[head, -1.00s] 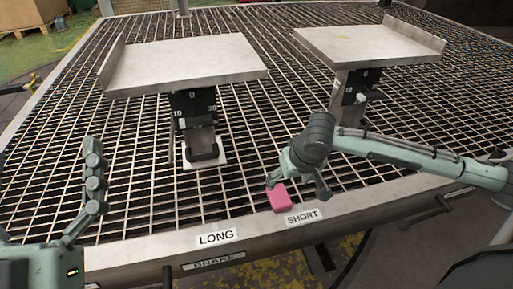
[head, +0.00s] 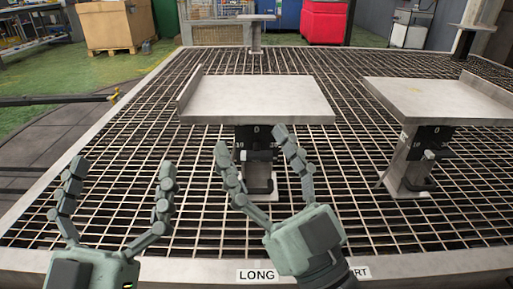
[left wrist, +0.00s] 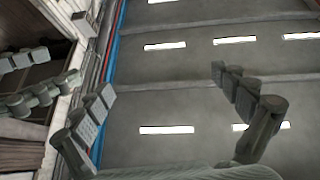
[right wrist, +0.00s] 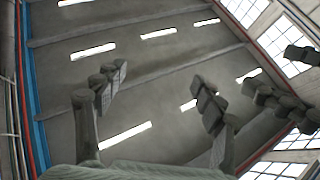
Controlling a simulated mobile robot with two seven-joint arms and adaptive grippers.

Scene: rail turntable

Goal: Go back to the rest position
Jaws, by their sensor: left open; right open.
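My left gripper (head: 118,170) is raised at the lower left of the head view, fingers pointing up, open and empty. My right gripper (head: 252,142) is also raised, to its right, open and empty, in front of the left platform's post. Both wrist views look up at a ceiling with light strips, past the open fingers of the left gripper (left wrist: 162,80) and the right gripper (right wrist: 160,75). The pink block is not visible now. The LONG label (head: 257,275) shows on the front rim; the right gripper's arm partly covers the SHORT label (head: 362,272).
Two grey platforms, left (head: 255,97) and right (head: 445,98), stand on posts above the grating (head: 360,230). A smaller platform (head: 256,17) stands at the back. A cardboard box (head: 115,25) and a red bin (head: 323,22) are beyond the table.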

